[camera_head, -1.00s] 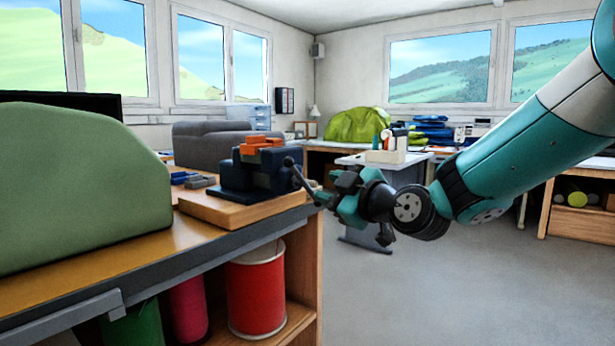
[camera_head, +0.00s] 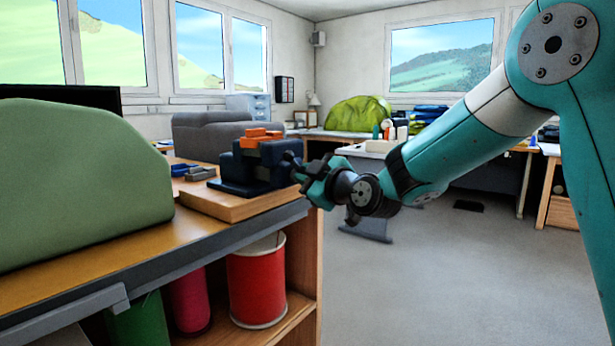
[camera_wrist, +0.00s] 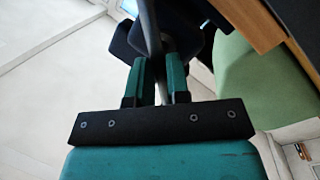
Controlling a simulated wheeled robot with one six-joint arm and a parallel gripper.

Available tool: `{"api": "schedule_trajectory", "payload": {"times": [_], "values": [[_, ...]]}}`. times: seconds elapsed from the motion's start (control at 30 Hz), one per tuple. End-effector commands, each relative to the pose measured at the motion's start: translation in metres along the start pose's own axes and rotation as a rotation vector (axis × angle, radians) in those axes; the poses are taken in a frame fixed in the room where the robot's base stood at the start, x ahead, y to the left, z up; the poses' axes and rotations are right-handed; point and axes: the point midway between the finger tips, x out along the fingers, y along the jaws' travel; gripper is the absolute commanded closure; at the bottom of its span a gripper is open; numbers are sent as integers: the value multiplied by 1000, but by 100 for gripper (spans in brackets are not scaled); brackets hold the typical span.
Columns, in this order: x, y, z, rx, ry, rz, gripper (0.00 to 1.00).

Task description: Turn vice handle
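The dark blue vice (camera_head: 240,168) with an orange block in its jaws stands on a wooden board at the bench's right end. Its dark handle is mostly hidden behind my gripper (camera_head: 305,176) in the head view. In the wrist view, the grey handle bar (camera_wrist: 150,28) runs between the two teal fingers of my gripper (camera_wrist: 158,72). The fingers are a small distance apart. I cannot tell whether both press on the bar. The vice body (camera_wrist: 189,38) is dark beyond the fingers.
A green rounded block (camera_head: 80,185) fills the near left of the bench. Small blue and grey tools (camera_head: 198,172) lie left of the vice. Red (camera_head: 257,285) and other spools sit on the shelf below.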

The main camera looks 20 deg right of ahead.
Motion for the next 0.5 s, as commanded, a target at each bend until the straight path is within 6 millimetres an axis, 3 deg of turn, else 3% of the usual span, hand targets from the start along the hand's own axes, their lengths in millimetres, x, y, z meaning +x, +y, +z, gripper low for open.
{"api": "schedule_trajectory", "payload": {"times": [0.5], "values": [[-1,-7,6,-96,21,21,100]]}}
